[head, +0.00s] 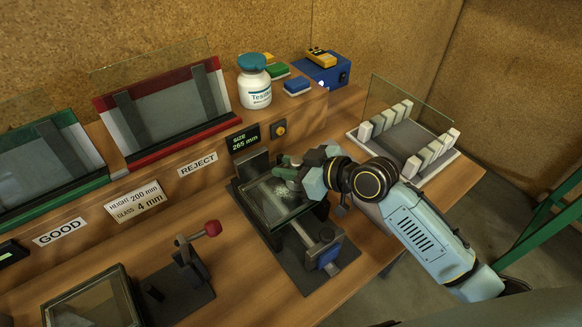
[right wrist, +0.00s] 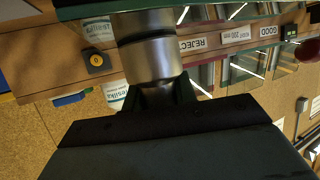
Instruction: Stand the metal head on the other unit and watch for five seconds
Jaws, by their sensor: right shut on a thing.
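My right gripper (head: 290,172) is shut on the metal head (right wrist: 150,62), a silvery cylinder with a dark band that shows large in the right wrist view. In the head view the gripper mostly hides the head, over the back of a dark tilting unit (head: 304,272) with a glass pane in its frame (head: 282,207). A pale, scuffed-looking patch shows on that pane. I cannot tell whether the head touches the glass. Another dark glass frame (head: 92,302) lies at the lower left, beside a lever with a red knob (head: 212,229). My left gripper is not in view.
A green GOOD rack (head: 45,170) and a red REJECT rack (head: 165,100) stand along the back ledge. A white bottle (head: 254,85) and blue box (head: 322,72) stand there too. A slotted glass rack (head: 408,140) is at the right. Bare wood lies between the two units.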

